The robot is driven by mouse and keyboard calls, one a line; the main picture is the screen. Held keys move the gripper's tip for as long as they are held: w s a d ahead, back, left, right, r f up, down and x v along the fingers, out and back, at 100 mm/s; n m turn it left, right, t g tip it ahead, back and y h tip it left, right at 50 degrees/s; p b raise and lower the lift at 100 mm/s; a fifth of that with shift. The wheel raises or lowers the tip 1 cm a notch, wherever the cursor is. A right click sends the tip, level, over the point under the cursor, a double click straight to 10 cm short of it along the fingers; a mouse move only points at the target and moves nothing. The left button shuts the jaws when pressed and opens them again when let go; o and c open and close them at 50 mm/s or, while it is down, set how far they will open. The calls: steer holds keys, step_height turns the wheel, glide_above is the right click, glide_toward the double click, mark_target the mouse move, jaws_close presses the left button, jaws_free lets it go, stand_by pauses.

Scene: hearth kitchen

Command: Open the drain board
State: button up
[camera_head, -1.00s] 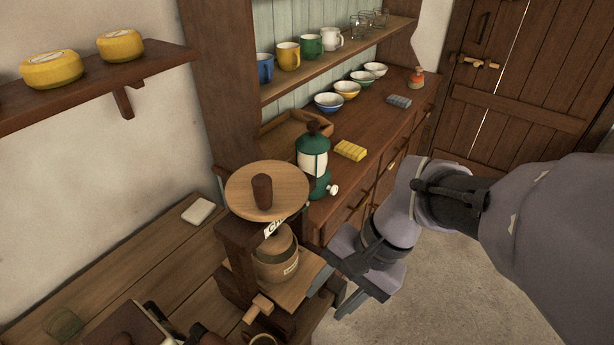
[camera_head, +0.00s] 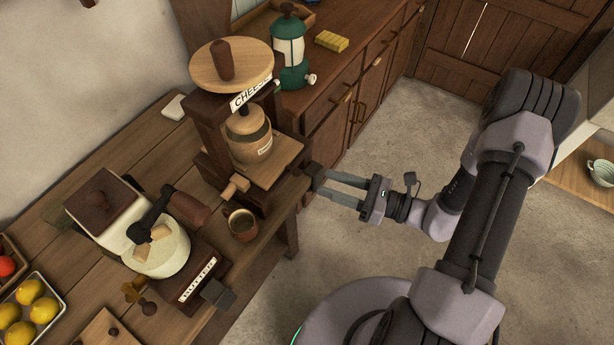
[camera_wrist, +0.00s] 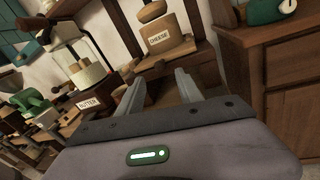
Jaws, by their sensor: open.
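The cheese press (camera_head: 213,150) stands on the wooden table, with a round top plate and a barrel-like mould (camera_head: 249,138) labelled for cheese. The light square board (camera_head: 284,158) under the mould appears to be the drain board. A dark block (camera_head: 314,174) shows at the press's right side; I cannot tell if it belongs to the board. My gripper (camera_head: 326,184) is open, its two grey fingers pointing left at this block from close by. Contact cannot be told. In the wrist view the press (camera_wrist: 166,42) lies ahead of my gripper (camera_wrist: 160,78), with nothing visibly held.
A mug (camera_head: 243,226) stands in front of the press. A butter churn (camera_head: 150,235) with a crank, a tray of lemons (camera_head: 28,305) and a green lantern (camera_head: 288,52) stand around it. Dark cabinets (camera_head: 340,110) are behind. The floor (camera_head: 420,120) right of the table is open.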

steer(key=b+x, duration=0.1)
steer(key=x, duration=0.6)
jaws_close()
steer(key=shift+s, duration=0.1)
stand_by(1.1)
